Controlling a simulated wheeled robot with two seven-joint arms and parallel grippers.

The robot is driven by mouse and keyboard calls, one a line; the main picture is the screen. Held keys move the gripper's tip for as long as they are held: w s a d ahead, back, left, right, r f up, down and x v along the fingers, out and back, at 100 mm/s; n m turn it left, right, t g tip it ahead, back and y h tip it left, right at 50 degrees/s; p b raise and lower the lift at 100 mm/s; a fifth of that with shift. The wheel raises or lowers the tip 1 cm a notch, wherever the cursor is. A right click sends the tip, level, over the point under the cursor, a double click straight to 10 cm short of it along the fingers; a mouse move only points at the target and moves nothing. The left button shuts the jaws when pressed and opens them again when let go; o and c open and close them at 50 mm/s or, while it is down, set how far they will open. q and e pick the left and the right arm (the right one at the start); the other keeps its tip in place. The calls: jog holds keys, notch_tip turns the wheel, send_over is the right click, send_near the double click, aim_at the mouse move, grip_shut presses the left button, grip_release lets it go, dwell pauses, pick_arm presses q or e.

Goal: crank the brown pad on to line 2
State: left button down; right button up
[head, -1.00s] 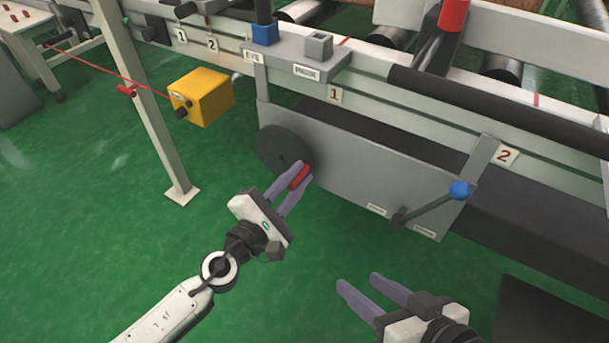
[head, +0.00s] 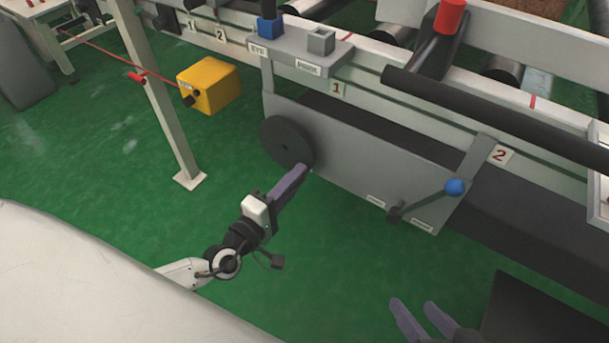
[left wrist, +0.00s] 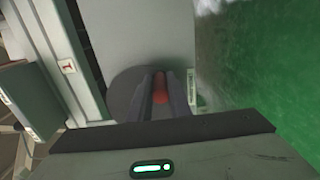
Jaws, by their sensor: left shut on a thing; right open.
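The dark crank wheel (head: 286,140) is on the left end of the machine's grey side panel. My left gripper (head: 299,174) is at the wheel's lower right edge. In the left wrist view its two fingers are shut on the crank's red handle (left wrist: 160,88), in front of the wheel (left wrist: 125,92). The head view hides the handle behind the fingers. A white plate with a red 2 (head: 500,155) is on the rail at right, and a plate with a red 1 (head: 337,88) is further left. My right gripper (head: 418,306) is open and empty at the bottom right. I cannot make out a brown pad.
A blue-knobbed lever (head: 455,187) sticks out at the panel's right end. A yellow box (head: 209,86) and a pale post (head: 160,100) stand left of the wheel. A black roller (head: 480,110) runs along the rail. Green floor (head: 100,150) is clear in front.

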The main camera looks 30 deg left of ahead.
pick_arm(q)
jog(key=shift+a+f, duration=0.15)
pick_arm(e)
jog(key=shift+d+f, duration=0.1)
jog(key=shift+f, duration=0.1)
pick_arm(q)
jog(key=c, duration=1.6)
grip_release()
jog(key=shift+c, duration=0.2)
pick_arm(e)
jog(key=shift+r, duration=0.25)
pick_arm(q)
jog(key=shift+s, duration=0.25)
jog(key=s+a+p, duration=0.1)
jog(key=s+p, duration=0.1)
jog(key=s, duration=0.7)
jog(key=shift+s+a, duration=0.25)
jog(key=shift+s, duration=0.15)
pick_arm(e)
jog(key=shift+s+d+f+g+h, duration=0.25)
jog(key=shift+d+f, duration=0.1)
jog(key=shift+f, duration=0.15)
jog(key=shift+s+d+f+g+h, duration=0.15)
jog(key=shift+d+f+h, duration=0.15)
jog(key=shift+f, duration=0.2)
